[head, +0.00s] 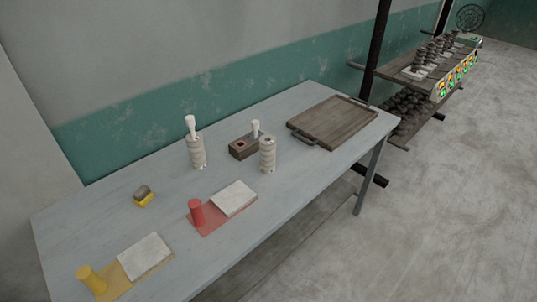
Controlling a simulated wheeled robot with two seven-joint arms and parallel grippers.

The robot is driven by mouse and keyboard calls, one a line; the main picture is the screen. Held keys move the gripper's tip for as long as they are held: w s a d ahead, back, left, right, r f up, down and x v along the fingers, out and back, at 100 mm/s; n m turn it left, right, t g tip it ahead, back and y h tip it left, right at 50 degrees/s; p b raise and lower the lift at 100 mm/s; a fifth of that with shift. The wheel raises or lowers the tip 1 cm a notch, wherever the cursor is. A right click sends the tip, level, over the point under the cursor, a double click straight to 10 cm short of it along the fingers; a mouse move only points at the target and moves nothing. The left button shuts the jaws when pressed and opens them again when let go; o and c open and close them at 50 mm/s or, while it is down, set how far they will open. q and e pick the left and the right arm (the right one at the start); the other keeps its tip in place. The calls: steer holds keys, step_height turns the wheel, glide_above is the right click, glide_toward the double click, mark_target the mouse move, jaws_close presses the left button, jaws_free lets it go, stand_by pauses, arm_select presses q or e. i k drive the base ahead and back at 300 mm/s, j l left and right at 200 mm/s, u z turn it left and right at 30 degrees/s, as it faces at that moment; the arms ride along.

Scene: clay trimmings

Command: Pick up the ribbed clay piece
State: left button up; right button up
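Two pale, ribbed, upright cylinders that look like clay stand on the grey table. The left ribbed cylinder (197,153) has a white knobbed piece (191,124) standing up out of its top. The right ribbed cylinder (267,156) stands beside a small brown wooden block and shows a dark opening at its top. I cannot tell from the view which one the task names. Neither of my grippers is in view.
A wooden block (240,150) holds another white knobbed piece (256,128). A wooden tray (335,124) lies at the table's right end. A grey-and-yellow item (144,197) lies left. Shelves (405,70) stand beyond.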

mark_target(268, 154)
steer(key=i+l+z, duration=0.55)
steer(key=i+l, duration=0.2)
